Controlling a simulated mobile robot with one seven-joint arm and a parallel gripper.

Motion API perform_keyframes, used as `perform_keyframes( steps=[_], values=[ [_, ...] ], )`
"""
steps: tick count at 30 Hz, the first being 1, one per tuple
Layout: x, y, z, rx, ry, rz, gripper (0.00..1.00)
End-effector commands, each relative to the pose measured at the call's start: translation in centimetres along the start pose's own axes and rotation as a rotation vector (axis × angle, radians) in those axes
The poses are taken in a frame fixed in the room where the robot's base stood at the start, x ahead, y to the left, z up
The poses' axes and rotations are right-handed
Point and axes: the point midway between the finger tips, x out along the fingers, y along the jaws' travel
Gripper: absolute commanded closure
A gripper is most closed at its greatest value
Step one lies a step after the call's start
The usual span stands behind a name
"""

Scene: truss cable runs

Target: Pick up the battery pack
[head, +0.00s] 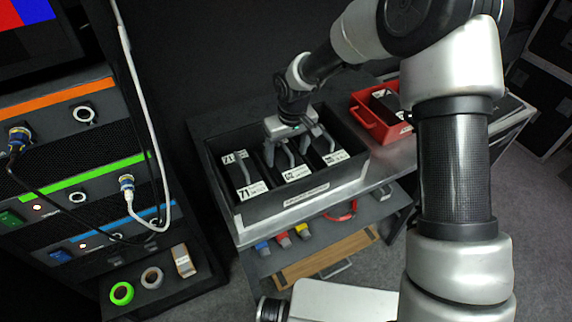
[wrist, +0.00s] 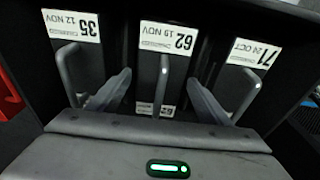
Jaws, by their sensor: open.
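Three dark battery packs with white labels and grey handles stand side by side in a black open case (head: 352,181). In the head view the left pack (head: 252,189) is labelled 71, the middle pack (head: 296,173) 62, and the right pack (head: 335,157) 35. The wrist view shows 35 (wrist: 72,26) at left, 62 (wrist: 169,38) in the middle and 71 (wrist: 248,55) at right. My gripper (head: 296,146) is open above the case. In the wrist view its fingers (wrist: 158,80) lie either side of the middle pack's handle, with nothing gripped.
A red bin (head: 367,121) with a dark pack inside stands right of the case on the bench. Below are a shelf with coloured items and a wooden board (head: 325,258). A rack with cables (head: 75,170) stands at left, with tape rolls (head: 121,293) low down.

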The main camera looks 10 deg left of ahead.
Motion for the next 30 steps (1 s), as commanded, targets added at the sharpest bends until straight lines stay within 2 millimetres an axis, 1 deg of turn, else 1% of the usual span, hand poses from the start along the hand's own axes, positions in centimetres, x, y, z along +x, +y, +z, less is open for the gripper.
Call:
perform_keyframes(
  steps=[1, 3, 6, 14, 17, 24, 27, 30],
  values=[
    [1.0, -0.2, 0.1, -0.001, -0.004, -0.002, 0.28],
    [1.9, -0.1, 0.0, 0.0, -0.001, -0.001, 0.28],
    [2.8, -0.1, 0.0, -0.001, -0.001, 0.0, 0.28],
    [3.0, -0.1, 0.0, 0.0, 0.001, 0.0, 0.28],
    [3.0, -0.1, 0.0, 0.0, 0.0, 0.0, 0.43],
    [3.0, -0.1, 0.0, 0.0, 0.0, 0.0, 0.84],
    [2.8, -0.1, -0.2, 0.0, 0.005, 0.001, 0.99],
    [2.8, -0.1, -0.2, 0.0, 0.005, 0.001, 0.99]
  ],
)
